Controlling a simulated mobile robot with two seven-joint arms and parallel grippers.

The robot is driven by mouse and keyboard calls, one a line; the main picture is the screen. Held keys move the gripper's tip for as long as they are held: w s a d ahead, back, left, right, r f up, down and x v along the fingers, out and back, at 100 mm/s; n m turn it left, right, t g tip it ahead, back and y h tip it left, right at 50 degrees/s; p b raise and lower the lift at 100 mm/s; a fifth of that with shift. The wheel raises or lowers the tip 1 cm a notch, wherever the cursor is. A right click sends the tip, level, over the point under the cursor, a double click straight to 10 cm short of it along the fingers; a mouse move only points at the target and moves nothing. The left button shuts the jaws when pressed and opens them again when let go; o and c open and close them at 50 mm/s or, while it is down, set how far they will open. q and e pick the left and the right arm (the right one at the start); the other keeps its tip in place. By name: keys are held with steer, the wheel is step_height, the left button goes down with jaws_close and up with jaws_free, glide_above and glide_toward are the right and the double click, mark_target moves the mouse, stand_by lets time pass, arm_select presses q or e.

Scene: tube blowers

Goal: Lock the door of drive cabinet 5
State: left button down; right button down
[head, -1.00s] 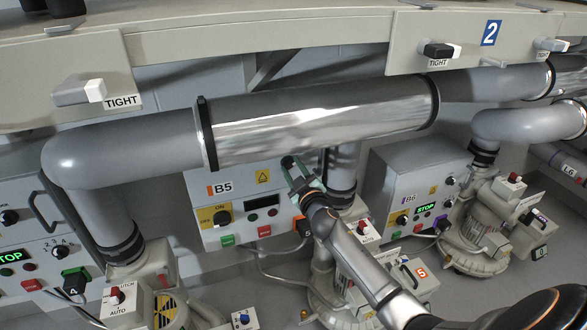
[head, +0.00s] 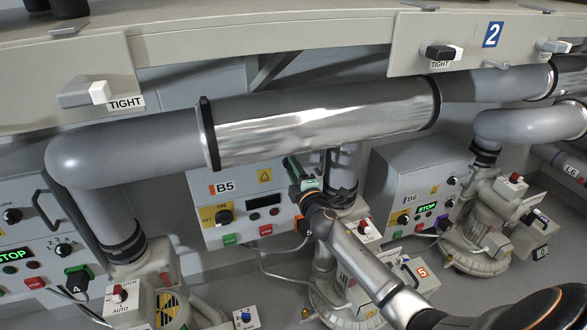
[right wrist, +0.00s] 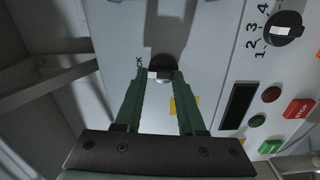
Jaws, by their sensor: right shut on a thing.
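The drive cabinet marked B5 (head: 252,222) is a light grey box below the large pipe in the middle of the head view, its front door closed as far as I can see. My right gripper (head: 292,165) is at the upper right of its front. In the right wrist view, my right gripper (right wrist: 162,76) is shut on a small lock knob (right wrist: 162,62), black with a pale grip, beside lettering ending in "CK". The fingers hide part of the knob, so its exact setting is unclear. In the head view the gripper hides it. My left gripper is not in view.
The shiny pipe (head: 320,122) runs close above the cabinet front. The cabinet face carries an ON/OFF knob (head: 224,217) and coloured buttons. A numbered dial (right wrist: 283,28) shows in the wrist view. Cabinet B6 (head: 405,190) stands to the right, and a blower (head: 345,285) stands in front.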

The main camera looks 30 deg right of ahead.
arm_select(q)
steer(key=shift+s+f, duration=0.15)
arm_select(e)
steer(key=shift+n, duration=0.6)
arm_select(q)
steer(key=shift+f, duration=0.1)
arm_select(e)
steer(key=c, duration=0.5)
jaws_free()
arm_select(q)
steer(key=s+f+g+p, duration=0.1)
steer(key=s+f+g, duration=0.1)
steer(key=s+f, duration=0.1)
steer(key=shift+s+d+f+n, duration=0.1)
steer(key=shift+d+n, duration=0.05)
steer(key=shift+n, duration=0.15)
arm_select(e)
steer(key=v, duration=1.2)
steer(key=shift+s, duration=0.3)
